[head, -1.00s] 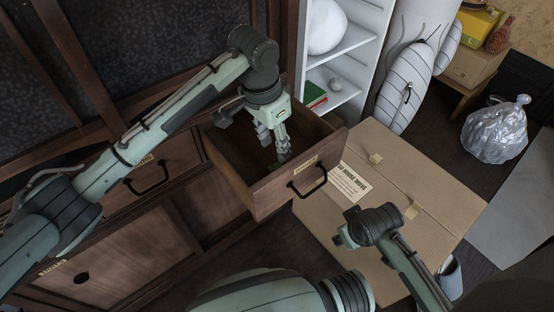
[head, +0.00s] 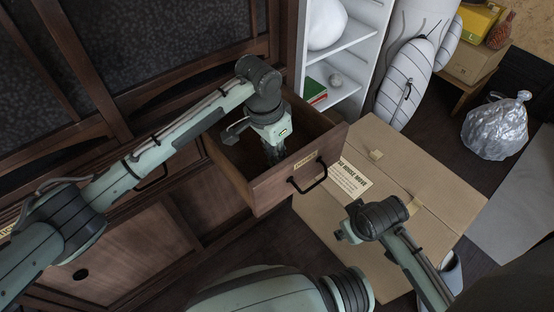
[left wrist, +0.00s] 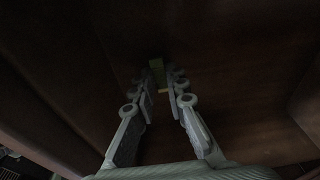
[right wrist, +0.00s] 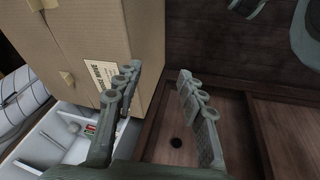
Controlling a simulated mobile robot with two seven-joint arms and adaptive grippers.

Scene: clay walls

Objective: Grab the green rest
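In the left wrist view a small, dim greenish block (left wrist: 157,72), likely the green rest, lies on the drawer floor. It shows between and just beyond the tips of my left gripper (left wrist: 160,97). The fingers are apart, one on each side of it, and I see no clear contact. In the head view my left gripper (head: 273,158) points down into the open drawer (head: 285,190), and the block is hidden there. My right gripper (right wrist: 158,82) is open and empty, near the cardboard box; it also shows in the head view (head: 343,236).
The drawer walls stand close around my left gripper. A large cardboard box (head: 420,165) is right of the drawer. White shelves (head: 345,50) stand behind it, with a green and red book (head: 315,91). A silver bag (head: 496,128) sits at the far right.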

